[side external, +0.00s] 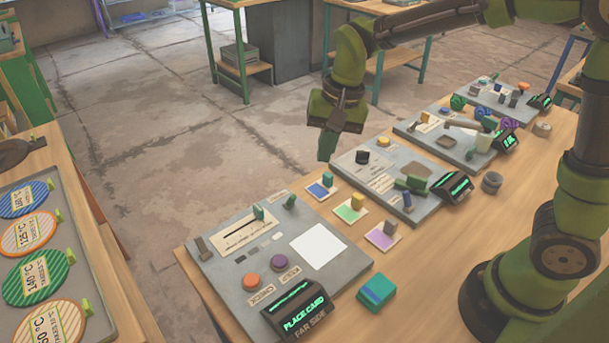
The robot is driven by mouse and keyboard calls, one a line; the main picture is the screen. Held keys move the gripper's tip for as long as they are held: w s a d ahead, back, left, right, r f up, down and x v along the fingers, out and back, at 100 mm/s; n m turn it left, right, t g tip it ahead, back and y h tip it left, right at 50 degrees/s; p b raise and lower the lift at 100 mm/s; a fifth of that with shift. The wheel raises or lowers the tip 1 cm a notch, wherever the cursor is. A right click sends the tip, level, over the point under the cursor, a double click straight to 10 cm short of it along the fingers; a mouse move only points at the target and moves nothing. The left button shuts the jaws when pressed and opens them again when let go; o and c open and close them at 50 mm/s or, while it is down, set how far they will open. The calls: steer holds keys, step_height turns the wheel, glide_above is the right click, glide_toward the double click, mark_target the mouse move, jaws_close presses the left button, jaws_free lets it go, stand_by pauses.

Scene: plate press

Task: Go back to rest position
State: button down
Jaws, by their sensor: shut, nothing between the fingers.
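My gripper (327,148) hangs pointing down from my green arm, near the upper middle of the side external view. Its fingers are together and hold nothing. It appears in the picture just above the far left edge of the middle grey panel (378,156), apart from the small parts there. The nearest grey panel (215,268) has a slider, an orange button (251,281), a purple button (278,262) and a white square (318,246). Its display (304,315) reads "PLACE CARD FAR SIDE".
Three cards with small blocks (349,209) lie between the two nearer panels. A teal block (376,291) sits right of the nearest panel. More panels (450,135) stand farther back. A tray (66,225) of round temperature-labelled plates lies at left. Bare wood (440,265) is free near my base.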

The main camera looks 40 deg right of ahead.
steer(key=s+d+r+n+t, duration=0.2)
steer(key=s+d+r, duration=0.1)
steer(key=s, duration=0.4)
steer(key=s+d+r+n+t, duration=0.2)
steer(key=s+d+r+t, duration=0.1)
steer(key=s, duration=0.5)
steer(key=shift+d+r+t, duration=0.3)
steer(key=shift+d+r, duration=0.1)
steer(key=shift+r, duration=0.25)
